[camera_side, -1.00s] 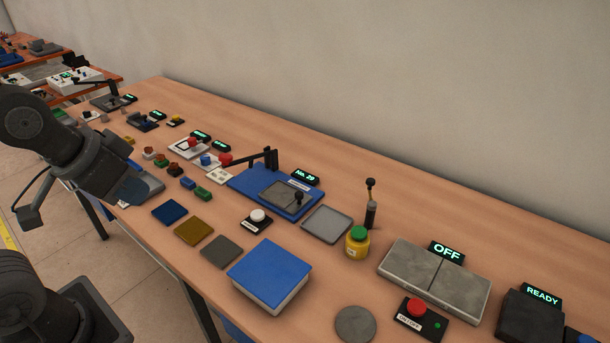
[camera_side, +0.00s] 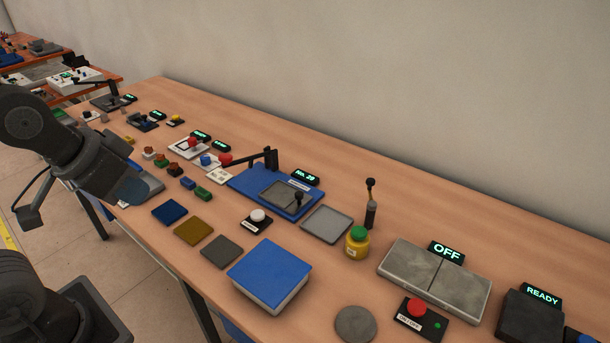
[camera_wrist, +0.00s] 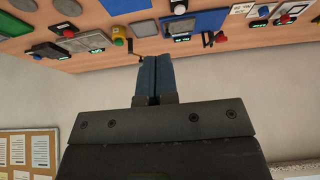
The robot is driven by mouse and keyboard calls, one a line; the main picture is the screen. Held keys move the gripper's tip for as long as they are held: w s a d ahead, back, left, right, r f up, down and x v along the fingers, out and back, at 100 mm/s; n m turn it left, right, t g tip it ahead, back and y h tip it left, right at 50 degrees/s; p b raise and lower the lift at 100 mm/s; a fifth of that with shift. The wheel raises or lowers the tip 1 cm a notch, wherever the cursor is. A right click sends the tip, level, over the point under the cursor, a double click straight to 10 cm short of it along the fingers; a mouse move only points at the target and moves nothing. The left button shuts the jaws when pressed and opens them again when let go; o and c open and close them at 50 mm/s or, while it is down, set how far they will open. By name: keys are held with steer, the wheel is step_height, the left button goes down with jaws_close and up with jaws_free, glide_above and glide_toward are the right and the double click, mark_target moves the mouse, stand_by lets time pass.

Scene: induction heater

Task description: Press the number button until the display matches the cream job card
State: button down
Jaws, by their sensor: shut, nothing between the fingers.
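A small display (camera_side: 306,177) on the blue press plate (camera_side: 243,182) reads what looks like "No. 29" in green. A white round button (camera_side: 258,217) on a dark labelled base stands in front of that plate; its label is too small to read. A small cream card (camera_side: 219,176) with dark marks lies at the plate's left end; I cannot tell if it is the job card. My gripper (camera_wrist: 155,61) is shut and empty in the wrist view, its fingertips apart from everything. In the side view it is at the bench's left front, well left of the white button.
A blue-topped box (camera_side: 269,272), a yellow jar (camera_side: 357,245) with a green lid and a red button (camera_side: 416,308) stand to the right. Coloured flat pads (camera_side: 194,231) lie along the front edge. A grey tray (camera_side: 327,223) lies beside the press plate.

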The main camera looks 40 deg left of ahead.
steer(key=shift+w, duration=0.1)
stand_by(0.3)
steer(key=m+t+y, duration=0.1)
steer(key=m+t, duration=0.3)
steer(key=m, duration=0.4)
glide_above(259, 215)
step_height(259, 215, down, 16)
steer(key=shift+f, duration=0.1)
steer(key=shift+f, duration=4.35)
steer(key=shift+f, duration=0.15)
steer(key=shift+f, duration=0.25)
